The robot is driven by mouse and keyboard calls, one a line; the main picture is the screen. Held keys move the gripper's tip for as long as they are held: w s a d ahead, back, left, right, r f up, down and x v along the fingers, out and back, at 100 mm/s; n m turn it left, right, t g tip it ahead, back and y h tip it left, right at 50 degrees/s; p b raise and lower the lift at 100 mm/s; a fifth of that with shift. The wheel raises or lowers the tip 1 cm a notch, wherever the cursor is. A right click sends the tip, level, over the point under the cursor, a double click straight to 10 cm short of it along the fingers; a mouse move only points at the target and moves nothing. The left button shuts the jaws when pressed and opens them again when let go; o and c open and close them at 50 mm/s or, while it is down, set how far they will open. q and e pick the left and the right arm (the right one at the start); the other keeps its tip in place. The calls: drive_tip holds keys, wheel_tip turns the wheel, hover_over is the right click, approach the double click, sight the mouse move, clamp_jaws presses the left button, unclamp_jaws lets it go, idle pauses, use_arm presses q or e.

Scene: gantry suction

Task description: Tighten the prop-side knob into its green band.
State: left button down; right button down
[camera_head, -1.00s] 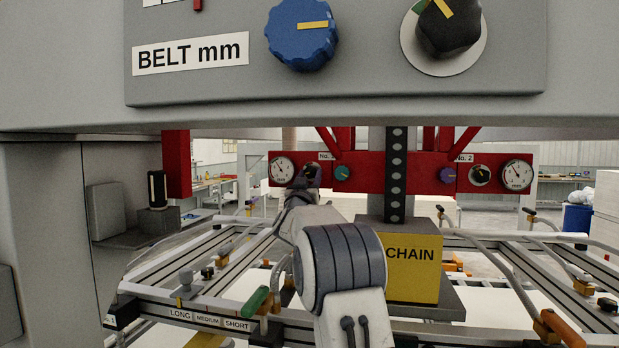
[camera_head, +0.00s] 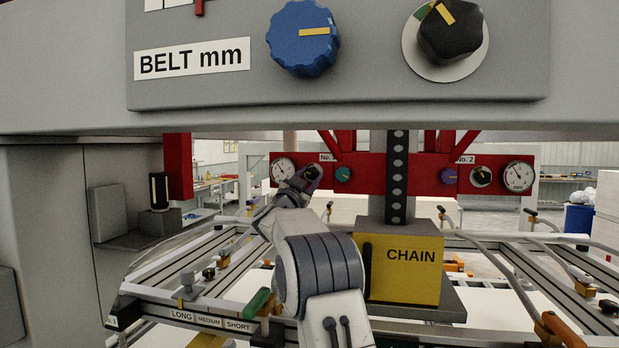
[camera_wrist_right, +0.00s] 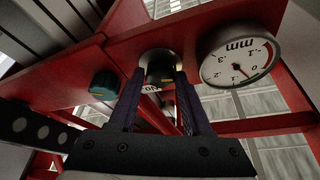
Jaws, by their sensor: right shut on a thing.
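My right gripper (camera_head: 309,178) is at the left end of the red beam, between a round gauge and a teal knob. In the right wrist view its two dark fingers (camera_wrist_right: 160,80) are shut on the sides of a dark knob (camera_wrist_right: 160,64). The fingers and wrist hide most of this knob in the head view. I cannot make out its pointer or a green band around it. A second dark knob (camera_head: 480,176) sits near the right gauge. My left gripper is not in view.
The red beam (camera_head: 400,172) carries a left gauge (camera_head: 283,170), a teal knob (camera_head: 343,174), a purple knob (camera_head: 448,176) and a right gauge (camera_head: 517,176). A yellow CHAIN box (camera_head: 405,275) stands right of my arm. A grey panel (camera_head: 360,85) overhangs above.

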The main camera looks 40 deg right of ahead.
drive_tip(key=shift+m, duration=0.3)
drive_tip(key=shift+c, duration=1.7)
unclamp_jaws()
drive_tip(key=shift+s+a+f, duration=0.1)
drive_tip(key=shift+a+f, duration=0.05)
drive_tip(key=shift+a, duration=0.1)
drive_tip(key=b+v, duration=0.6)
drive_tip(key=v, duration=0.4)
